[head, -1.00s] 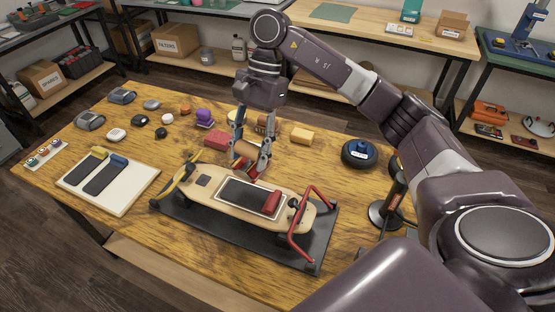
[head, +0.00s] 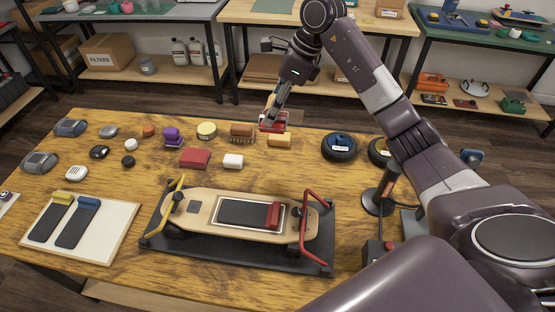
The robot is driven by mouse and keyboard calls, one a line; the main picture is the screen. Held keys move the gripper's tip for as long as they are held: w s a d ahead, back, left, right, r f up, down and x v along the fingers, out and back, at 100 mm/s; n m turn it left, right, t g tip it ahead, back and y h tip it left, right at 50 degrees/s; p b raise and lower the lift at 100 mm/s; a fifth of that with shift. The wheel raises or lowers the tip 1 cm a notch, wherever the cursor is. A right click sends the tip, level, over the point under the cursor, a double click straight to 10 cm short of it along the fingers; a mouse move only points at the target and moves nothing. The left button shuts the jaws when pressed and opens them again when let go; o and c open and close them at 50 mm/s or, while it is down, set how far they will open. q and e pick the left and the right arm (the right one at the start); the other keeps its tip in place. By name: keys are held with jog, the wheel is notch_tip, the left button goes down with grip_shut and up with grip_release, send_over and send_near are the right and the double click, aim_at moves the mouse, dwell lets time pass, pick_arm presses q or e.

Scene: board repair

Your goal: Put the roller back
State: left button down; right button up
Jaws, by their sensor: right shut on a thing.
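My right gripper (head: 268,116) is at the table's far edge, pointing down and shut on the roller. Only a small part of the roller shows between and below the fingers, so its contact with what is under it is unclear. A red piece (head: 273,125) shows right at the fingertips; I cannot tell whether it belongs to the roller or to a rest beneath it. My left gripper is out of view.
A white board (head: 104,240) lies at left.

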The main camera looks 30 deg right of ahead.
notch_tip(320, 180, down, 17)
jog(key=shift+f+p, duration=0.2)
jog(key=shift+p, duration=0.9)
